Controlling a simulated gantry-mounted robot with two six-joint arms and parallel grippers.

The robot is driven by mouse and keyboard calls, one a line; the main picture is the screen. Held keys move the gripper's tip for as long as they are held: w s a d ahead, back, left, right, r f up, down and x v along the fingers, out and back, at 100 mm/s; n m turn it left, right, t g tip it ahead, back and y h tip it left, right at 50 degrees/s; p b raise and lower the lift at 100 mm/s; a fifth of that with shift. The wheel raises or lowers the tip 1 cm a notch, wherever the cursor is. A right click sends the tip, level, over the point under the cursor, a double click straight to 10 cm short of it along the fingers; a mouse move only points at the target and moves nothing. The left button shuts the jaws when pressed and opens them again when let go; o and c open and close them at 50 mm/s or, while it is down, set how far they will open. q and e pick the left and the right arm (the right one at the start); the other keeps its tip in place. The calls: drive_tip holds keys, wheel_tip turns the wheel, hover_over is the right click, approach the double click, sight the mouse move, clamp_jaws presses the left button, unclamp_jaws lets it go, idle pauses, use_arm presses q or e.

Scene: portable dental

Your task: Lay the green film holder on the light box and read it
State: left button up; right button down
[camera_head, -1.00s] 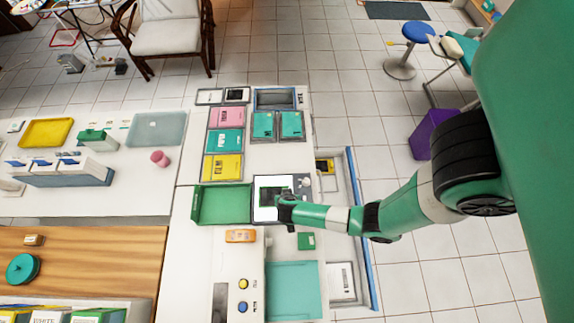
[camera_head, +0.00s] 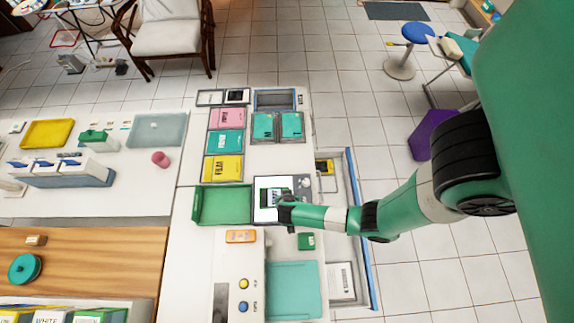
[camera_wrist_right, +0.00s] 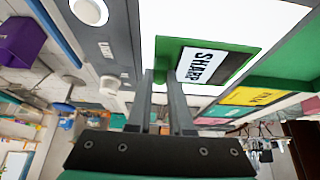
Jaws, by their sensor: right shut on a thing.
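The green film holder (camera_head: 271,194) lies against the lit white face of the light box (camera_head: 262,213) in the head view. In the right wrist view the holder (camera_wrist_right: 235,58) shows a white label reading "SHARP", over the bright panel (camera_wrist_right: 225,17). My right gripper (camera_head: 285,200) reaches in from the right over the light box's lower right part. Its fingers (camera_wrist_right: 167,78) are shut on the holder's near edge in the wrist view. Whether the holder rests flat on the panel cannot be told exactly. My left gripper is not in view.
An empty green tray (camera_head: 223,206) adjoins the light box on the left. Yellow (camera_head: 222,168), teal and pink film boxes stand behind it. An orange box (camera_head: 241,236) and a small green piece (camera_head: 306,241) lie in front. A knob (camera_wrist_right: 90,11) sits beside the panel.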

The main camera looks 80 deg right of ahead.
drive_tip(key=c, duration=0.7)
unclamp_jaws()
drive_tip(key=shift+c, duration=0.2)
drive_tip(key=p+v, duration=0.4)
drive_tip(key=v, duration=0.7)
drive_tip(key=shift+r, duration=0.25)
